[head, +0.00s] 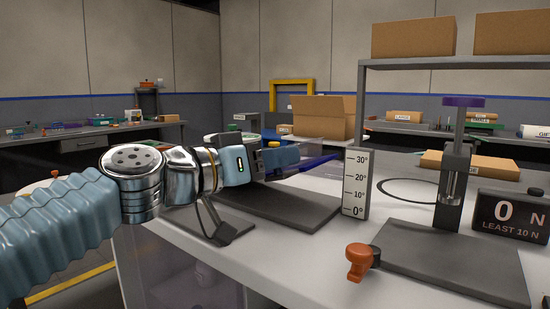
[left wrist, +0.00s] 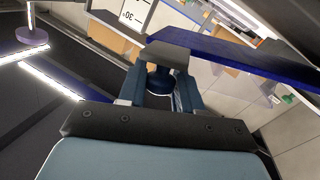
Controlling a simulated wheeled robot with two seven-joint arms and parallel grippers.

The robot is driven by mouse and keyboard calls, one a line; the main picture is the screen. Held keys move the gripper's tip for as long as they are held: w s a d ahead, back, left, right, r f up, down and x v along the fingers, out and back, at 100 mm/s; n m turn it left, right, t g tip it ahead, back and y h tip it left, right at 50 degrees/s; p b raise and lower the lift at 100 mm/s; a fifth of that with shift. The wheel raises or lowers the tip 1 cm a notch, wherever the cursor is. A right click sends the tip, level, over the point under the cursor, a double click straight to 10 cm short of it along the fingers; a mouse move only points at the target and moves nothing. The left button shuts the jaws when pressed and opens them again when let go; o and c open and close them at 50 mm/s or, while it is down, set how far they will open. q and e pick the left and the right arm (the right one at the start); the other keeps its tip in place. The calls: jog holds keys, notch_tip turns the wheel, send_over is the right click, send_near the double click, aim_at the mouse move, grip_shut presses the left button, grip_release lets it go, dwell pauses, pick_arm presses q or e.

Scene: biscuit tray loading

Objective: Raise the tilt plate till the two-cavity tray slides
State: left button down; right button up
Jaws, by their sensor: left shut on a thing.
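The dark blue tilt plate (head: 318,163) shows almost edge-on in the head view, beside the white angle scale (head: 355,184) marked 0° to 30°. Its broad blue strip crosses the upper right of the left wrist view (left wrist: 225,52). My left gripper (head: 288,156) is at the plate's near side, shut on a dark rounded handle (left wrist: 158,80) below a grey block at the plate's end. The fingers (left wrist: 160,90) stand on both sides of the handle. I cannot make out the two-cavity tray in either view. My right gripper is out of view.
A dark base plate (head: 290,204) lies below my left gripper. To the right stand a press stand with a purple disc (head: 463,101), a display (head: 510,216) reading 0 N, and an orange knob (head: 359,260). Cardboard boxes (head: 322,115) are behind.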

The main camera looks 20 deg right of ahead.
pick_arm(q)
jog(key=shift+w+a+r+n, duration=0.25)
jog(key=shift+w+r+n, duration=0.05)
jog(key=shift+r, duration=0.4)
jog(key=c, duration=1.1)
grip_release()
jog(key=shift+a, duration=0.1)
jog(key=shift+s+a, duration=0.2)
jog(key=shift+a, duration=0.15)
jog(key=b+v, duration=0.3)
jog(key=v, duration=1)
jog(key=shift+f, duration=0.2)
